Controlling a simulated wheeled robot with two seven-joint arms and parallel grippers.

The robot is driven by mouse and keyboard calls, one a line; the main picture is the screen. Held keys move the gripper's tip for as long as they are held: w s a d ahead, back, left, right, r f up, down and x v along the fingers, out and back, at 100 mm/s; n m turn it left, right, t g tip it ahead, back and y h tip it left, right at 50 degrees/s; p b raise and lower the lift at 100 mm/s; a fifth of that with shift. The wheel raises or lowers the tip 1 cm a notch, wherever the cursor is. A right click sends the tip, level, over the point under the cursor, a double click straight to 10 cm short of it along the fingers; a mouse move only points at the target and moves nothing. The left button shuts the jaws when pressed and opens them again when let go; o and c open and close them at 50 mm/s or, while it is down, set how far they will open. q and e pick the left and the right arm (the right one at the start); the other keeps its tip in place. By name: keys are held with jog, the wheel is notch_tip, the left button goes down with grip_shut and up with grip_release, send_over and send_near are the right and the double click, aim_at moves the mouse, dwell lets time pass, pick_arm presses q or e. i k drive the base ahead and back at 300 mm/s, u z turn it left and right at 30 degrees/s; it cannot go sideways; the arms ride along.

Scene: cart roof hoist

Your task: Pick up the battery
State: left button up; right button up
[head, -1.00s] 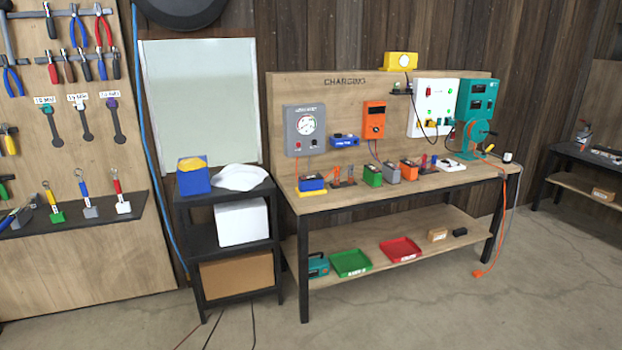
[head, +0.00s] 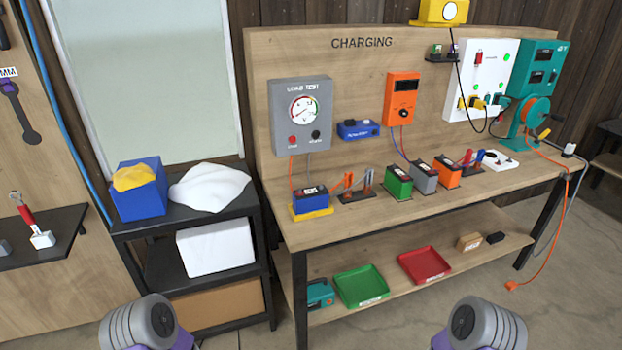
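Several box-shaped batteries stand in a row on the wooden charging bench (head: 360,222). A blue battery (head: 310,201) sits on a yellow base at the bench's left end. To its right stand a green battery (head: 398,184), a grey battery (head: 423,177) and an orange battery (head: 447,173). The frames do not show which one the task names. Neither of my grippers is in view. Only rounded grey and purple parts of my arms show at the bottom edge, well short of the bench.
A load tester (head: 299,115) and an orange meter (head: 402,98) hang on the back panel. Clamp stands sit among the batteries. A green tray (head: 361,287) and a red tray (head: 424,265) lie on the lower shelf. A black cart (head: 140,228) stands left. An orange cable hangs at right.

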aim_at(312, 200)
jog(key=i, duration=0.9)
jog(key=u, duration=2.7)
jog(key=i, duration=1.3)
jog(key=z, duration=3.05)
